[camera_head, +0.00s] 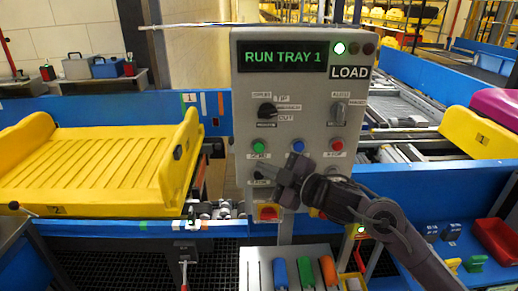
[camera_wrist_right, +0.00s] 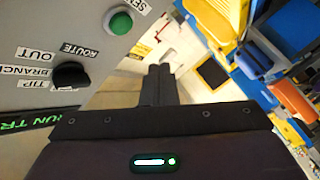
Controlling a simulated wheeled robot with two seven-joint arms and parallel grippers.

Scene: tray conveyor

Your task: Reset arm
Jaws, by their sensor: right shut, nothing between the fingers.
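My right gripper (camera_head: 275,181) is in front of the lower part of the grey control panel (camera_head: 244,100). Its arm comes in from the lower right. The fingers are closed together and empty, and the wrist view shows them side by side (camera_wrist_right: 158,84). In the head view they overlap the panel below the green button (camera_head: 258,146) and blue button (camera_head: 298,146). I cannot tell whether they touch it. A red button (camera_head: 337,145) is to the right. The display (camera_head: 285,55) reads "RUN TRAY 1". My left gripper is not in view.
A yellow tray (camera_head: 95,160) lies on the conveyor at the left. A black selector knob (camera_head: 266,110) sticks out from the panel, also close in the wrist view (camera_wrist_right: 70,75). Below are coloured handles (camera_head: 305,271) and a red bin (camera_head: 496,240) at the right.

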